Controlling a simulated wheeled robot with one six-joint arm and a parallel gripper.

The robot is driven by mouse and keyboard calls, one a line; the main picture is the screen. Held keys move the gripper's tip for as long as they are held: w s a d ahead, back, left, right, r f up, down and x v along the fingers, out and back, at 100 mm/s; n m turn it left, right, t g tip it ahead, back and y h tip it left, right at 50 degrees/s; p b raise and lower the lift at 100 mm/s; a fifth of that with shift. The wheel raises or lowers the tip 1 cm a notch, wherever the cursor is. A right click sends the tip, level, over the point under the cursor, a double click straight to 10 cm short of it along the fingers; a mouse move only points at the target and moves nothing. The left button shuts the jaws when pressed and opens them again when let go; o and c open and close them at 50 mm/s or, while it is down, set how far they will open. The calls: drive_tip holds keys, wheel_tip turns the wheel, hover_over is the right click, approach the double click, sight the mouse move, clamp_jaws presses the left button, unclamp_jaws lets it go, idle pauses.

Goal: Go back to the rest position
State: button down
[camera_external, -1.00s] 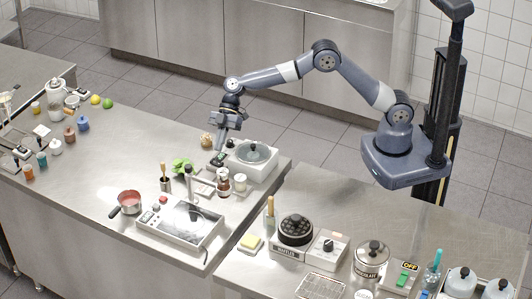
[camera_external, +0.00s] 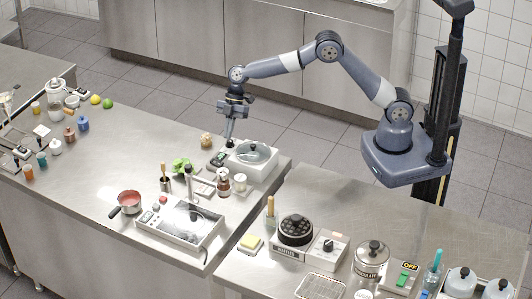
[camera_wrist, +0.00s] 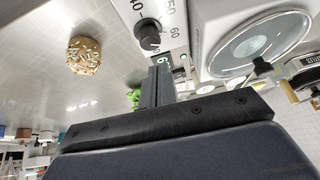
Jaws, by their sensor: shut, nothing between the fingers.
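My gripper (camera_external: 230,138) is shut and empty. It points down at the back of the left counter, just above a small dark device and left of a white appliance with a round lid (camera_external: 252,152). In the wrist view my closed fingers (camera_wrist: 160,72) stand in front of a dial (camera_wrist: 149,35) with numbers around it. The lidded appliance (camera_wrist: 212,40) is at the upper right there. My arm reaches left from its base in a bent arch. I cannot tell whether the fingertips touch anything.
The left counter's middle is mostly clear.

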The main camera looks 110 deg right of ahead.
drive_tip(key=shift+s+d+f+h, duration=0.15)
drive_tip(key=shift+f, duration=0.3)
drive_tip(key=shift+s+d+f+h, duration=0.1)
drive_tip(key=shift+f+h, duration=0.05)
drive_tip(key=shift+f, duration=0.35)
